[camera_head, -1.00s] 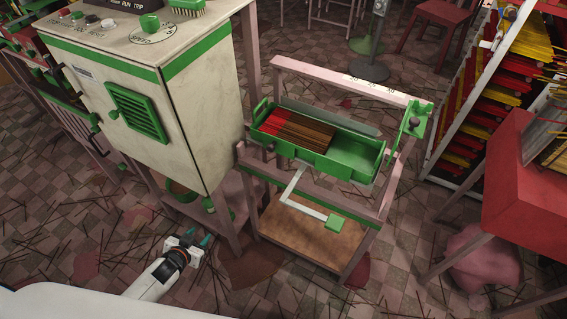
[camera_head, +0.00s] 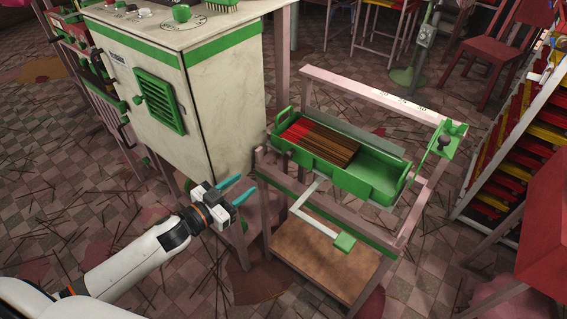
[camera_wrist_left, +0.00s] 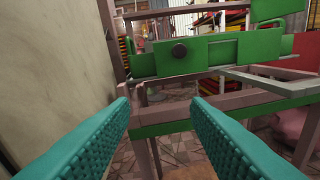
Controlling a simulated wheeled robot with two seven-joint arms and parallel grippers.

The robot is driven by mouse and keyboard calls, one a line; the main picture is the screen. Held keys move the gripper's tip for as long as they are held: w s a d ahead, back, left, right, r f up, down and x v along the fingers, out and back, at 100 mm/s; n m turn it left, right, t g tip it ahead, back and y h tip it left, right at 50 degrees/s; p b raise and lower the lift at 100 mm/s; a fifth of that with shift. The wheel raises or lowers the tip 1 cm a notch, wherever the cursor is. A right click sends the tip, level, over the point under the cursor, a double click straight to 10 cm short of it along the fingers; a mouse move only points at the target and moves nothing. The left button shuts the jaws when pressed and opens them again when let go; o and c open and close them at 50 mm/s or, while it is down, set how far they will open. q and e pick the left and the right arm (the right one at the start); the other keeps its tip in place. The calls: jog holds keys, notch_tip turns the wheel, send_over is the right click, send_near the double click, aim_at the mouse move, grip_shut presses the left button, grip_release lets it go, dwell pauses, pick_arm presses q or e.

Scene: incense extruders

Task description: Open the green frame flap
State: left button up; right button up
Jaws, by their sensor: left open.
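The pinkish frame (camera_head: 370,91) stands right of the cream machine and carries a green tray (camera_head: 375,185) with red-and-brown sticks. A green plate with a dark knob (camera_head: 449,143) sits at its back right corner. In the left wrist view, a green panel (camera_wrist_left: 225,56) with a dark round knob faces me ahead, above a green-striped rail (camera_wrist_left: 165,127). I cannot tell which green part is the flap. My left gripper (camera_head: 241,190) is open and empty, left of the frame and apart from it. Its teal fingers (camera_wrist_left: 160,110) point toward the panel. My right gripper is out of view.
The cream machine (camera_head: 225,100) stands close on the left; its side fills the left of the wrist view. A white bent rod with a green pad (camera_head: 344,242) juts out before the tray. A stick rack (camera_head: 505,150) and red chair (camera_head: 505,45) stand right. Sticks litter the floor.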

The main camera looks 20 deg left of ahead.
aim_at(286, 156)
pick_arm(q)
jog(key=w+d+r, duration=0.1)
jog(key=w+d, duration=0.1)
jog(key=w, duration=0.1)
jog(key=w+d+r+h, duration=0.1)
jog(key=w+d, duration=0.2)
jog(key=w+d+r+m+h+b, duration=0.1)
jog(key=w+d, duration=0.1)
jog(key=d, duration=0.1)
jog(key=shift+w+r, duration=0.35)
jog(key=shift+w, duration=0.05)
jog(key=shift+w+d, duration=0.2)
jog(key=shift+w, duration=0.25)
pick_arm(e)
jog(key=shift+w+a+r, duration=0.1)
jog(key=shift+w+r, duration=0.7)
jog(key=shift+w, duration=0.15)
pick_arm(q)
grip_shut()
jog(key=shift+f, duration=0.1)
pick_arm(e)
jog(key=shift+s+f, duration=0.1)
